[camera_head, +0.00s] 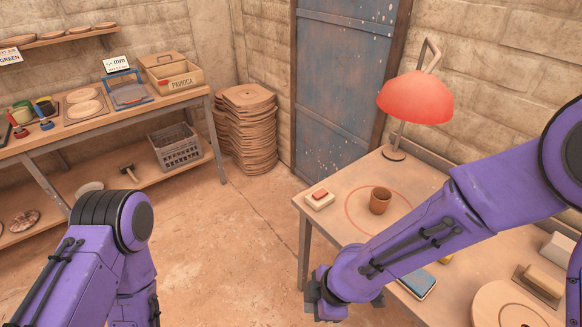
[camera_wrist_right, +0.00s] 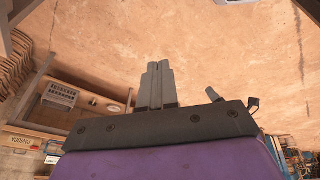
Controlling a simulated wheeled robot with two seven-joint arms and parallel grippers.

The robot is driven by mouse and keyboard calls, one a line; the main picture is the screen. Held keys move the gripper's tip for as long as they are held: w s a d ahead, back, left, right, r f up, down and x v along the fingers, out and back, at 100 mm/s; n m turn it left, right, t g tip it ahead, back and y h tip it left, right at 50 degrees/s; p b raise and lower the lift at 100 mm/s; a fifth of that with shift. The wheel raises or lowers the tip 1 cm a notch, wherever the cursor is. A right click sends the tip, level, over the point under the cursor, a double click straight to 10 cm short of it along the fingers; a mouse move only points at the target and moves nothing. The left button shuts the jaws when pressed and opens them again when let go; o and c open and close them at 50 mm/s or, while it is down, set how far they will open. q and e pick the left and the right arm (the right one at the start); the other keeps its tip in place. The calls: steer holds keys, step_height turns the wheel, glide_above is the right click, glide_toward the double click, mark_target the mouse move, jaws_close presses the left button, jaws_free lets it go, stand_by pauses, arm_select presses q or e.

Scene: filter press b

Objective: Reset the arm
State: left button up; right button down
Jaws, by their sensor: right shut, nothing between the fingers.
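My right arm, purple with dark joints, reaches in from the right in the head view, across the right table. Its gripper (camera_head: 318,302) is a dark shape by the table's front left corner. In the right wrist view the right gripper (camera_wrist_right: 157,68) has its two grey fingers together with nothing between them, above bare floor. My left arm is at the lower left of the head view, bent at a dark elbow; its gripper is out of the picture.
The right table (camera_head: 335,222) holds a brown cup (camera_head: 380,200), a red lamp (camera_head: 415,98), a small block on a pad (camera_head: 319,197) and a blue-topped block (camera_head: 418,284). A workbench (camera_head: 130,118) stands left, with a crate (camera_head: 176,147) below. The floor (camera_head: 235,235) between is clear.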

steer(key=w+d+f+m+t+h+b, duration=0.2)
steer(key=d+f+m+t, duration=0.55)
steer(key=m, duration=1.15)
steer(key=s+d+f+m+g+h+b, duration=0.3)
steer(key=s+d+f+m+g+h, duration=0.2)
steer(key=s+d+f, duration=0.9)
steer(key=s+d+m, duration=0.1)
steer(key=s+d, duration=0.1)
steer(key=d, duration=0.2)
steer(key=shift+s+f, duration=0.3)
steer(key=shift+g, duration=0.25)
